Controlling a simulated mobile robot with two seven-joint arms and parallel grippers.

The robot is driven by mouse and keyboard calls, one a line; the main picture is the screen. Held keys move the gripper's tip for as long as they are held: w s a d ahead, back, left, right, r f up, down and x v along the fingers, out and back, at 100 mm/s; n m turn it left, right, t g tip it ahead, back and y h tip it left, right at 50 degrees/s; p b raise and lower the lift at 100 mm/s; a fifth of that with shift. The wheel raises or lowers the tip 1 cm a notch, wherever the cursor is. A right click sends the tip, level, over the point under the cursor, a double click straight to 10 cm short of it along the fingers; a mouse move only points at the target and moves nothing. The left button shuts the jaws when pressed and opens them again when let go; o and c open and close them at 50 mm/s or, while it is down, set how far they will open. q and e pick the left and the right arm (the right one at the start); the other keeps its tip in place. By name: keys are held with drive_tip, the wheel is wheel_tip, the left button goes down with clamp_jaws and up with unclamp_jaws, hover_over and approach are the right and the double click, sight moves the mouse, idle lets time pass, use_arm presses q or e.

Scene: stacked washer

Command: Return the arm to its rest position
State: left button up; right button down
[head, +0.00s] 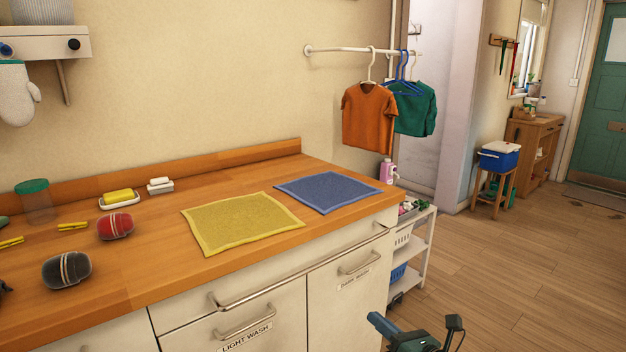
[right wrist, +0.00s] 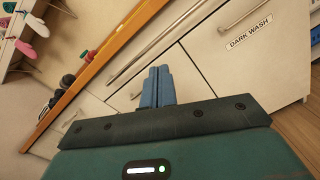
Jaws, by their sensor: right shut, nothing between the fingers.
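My right gripper (head: 376,319) is low at the bottom of the head view, in front of the counter's cabinets and to the right of the drawer labelled light wash. Its blue fingers also show in the right wrist view (right wrist: 157,72), pressed together with nothing between them. They point toward the white cabinet fronts (right wrist: 215,60) and appear apart from them. Only part of my right arm shows in the head view. My left gripper is in neither view.
The wooden counter (head: 150,265) holds a yellow mat (head: 240,222), a blue mat (head: 328,191), a red sock bundle (head: 115,226) and a dark one (head: 66,270). Bar handles (head: 300,275) stick out from the cabinets. A white shelf cart (head: 412,250) stands beyond. The right floor (head: 520,290) is clear.

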use_arm(q)
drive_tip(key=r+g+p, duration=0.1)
drive_tip(key=p, duration=0.6)
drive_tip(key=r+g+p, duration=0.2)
drive_tip(key=p, duration=0.5)
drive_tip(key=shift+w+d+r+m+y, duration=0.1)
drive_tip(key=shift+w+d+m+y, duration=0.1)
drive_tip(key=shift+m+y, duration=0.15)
use_arm(e)
drive_tip(key=s+m+g+h, duration=0.4)
drive_tip(key=s+m+h, duration=0.3)
drive_tip(key=s+m, duration=2)
drive_tip(key=d+f+m, duration=0.1)
drive_tip(key=m, duration=0.6)
drive_tip(key=shift+m, duration=0.3)
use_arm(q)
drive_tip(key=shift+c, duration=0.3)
use_arm(e)
drive_tip(key=shift+a, duration=0.1)
